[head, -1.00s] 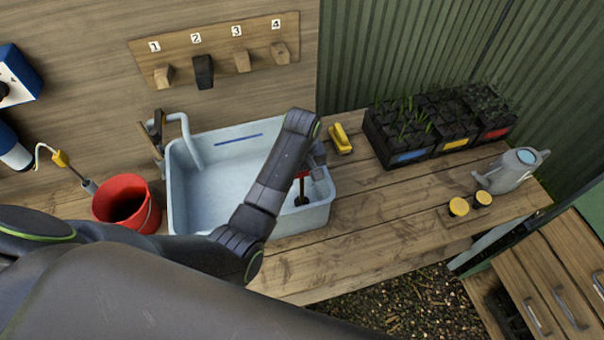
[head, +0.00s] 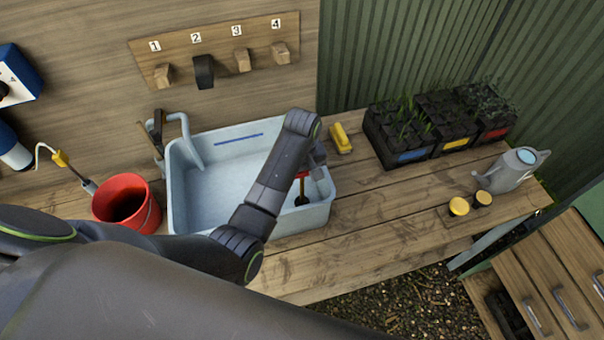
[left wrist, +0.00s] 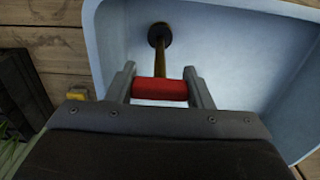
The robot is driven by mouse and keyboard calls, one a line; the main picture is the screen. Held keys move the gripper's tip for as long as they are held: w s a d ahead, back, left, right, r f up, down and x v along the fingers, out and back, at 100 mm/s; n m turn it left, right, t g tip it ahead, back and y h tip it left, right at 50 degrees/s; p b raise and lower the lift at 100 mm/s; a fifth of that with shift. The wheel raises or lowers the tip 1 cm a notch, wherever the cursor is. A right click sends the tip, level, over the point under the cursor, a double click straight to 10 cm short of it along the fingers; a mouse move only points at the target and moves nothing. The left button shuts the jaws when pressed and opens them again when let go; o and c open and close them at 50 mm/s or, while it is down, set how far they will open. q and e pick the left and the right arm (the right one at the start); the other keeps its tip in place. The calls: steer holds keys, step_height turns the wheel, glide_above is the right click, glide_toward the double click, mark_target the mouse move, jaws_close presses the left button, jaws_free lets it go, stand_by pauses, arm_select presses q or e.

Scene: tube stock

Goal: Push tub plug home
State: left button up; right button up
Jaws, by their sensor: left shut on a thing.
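The pale blue tub (head: 222,190) stands on the bench under the wall pegs. The plug (head: 301,200) is a dark round piece on the tub floor near its right end, with a stem rising to a red cross handle (head: 301,175). My left gripper (head: 312,168) reaches over the tub and is shut on the red handle. In the left wrist view the handle (left wrist: 160,89) lies between the two fingers, and the yellow-brown stem runs to the dark plug (left wrist: 159,34). Whether the plug sits fully in the drain cannot be told. My right gripper is not in view.
A red bucket (head: 126,204) stands left of the tub, beside a tap pipe (head: 189,138). A yellow object (head: 341,138) lies just right of the tub. Seedling trays (head: 400,145) and a watering can (head: 513,169) stand farther right. The bench front is clear.

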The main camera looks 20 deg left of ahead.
arm_select(q)
steer(key=shift+f, duration=0.7)
stand_by(0.7)
steer(key=shift+f, duration=0.4)
stand_by(0.4)
stand_by(0.4)
steer(key=o, duration=1.4)
